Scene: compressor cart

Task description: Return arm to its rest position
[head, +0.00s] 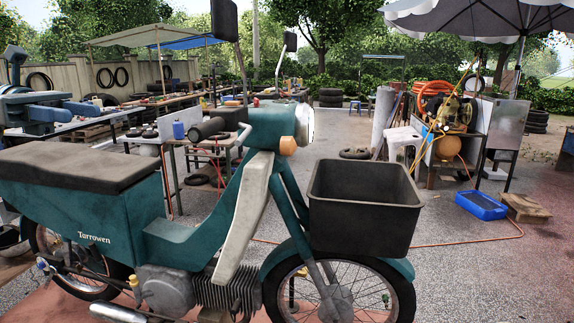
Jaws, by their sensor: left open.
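My left gripper (78,112) comes in from the left edge, at the upper left of the head view. Its two blue fingers point to the right and are apart, with nothing seen between them. The grey wrist part behind them is cut by the picture's edge. It shows above and behind the black seat of the teal moped and in front of a long workbench, apart from the moped in the picture. My right gripper is not in view.
A teal moped (95,215) with a black front crate (362,222) fills the foreground. A cluttered workbench (85,143) runs behind it. A compressor (452,115) stands on a stand at the right, with a blue tray (481,205) on the ground. Open paving lies between.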

